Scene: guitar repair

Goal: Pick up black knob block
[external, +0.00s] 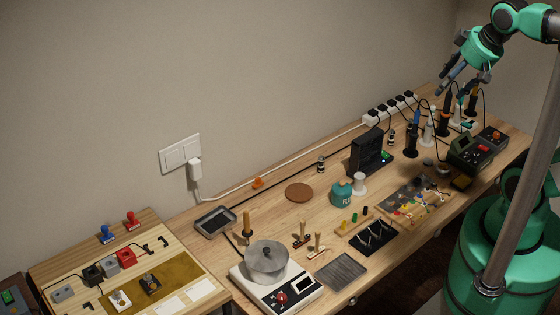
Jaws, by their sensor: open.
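A small black block (92,274) stands on the wooden board at the lower left, beside a grey block (111,264). Another dark piece (150,284) with a light top lies on the olive mat to its right. At this size I cannot tell which of the two is the black knob block. My gripper (452,92) is open and empty at the upper right, high above the far right end of the bench. It is far from both black pieces and touches nothing that I can make out.
A red block (126,258) stands near the black one. Soldering irons and cables crowd the area below my gripper.

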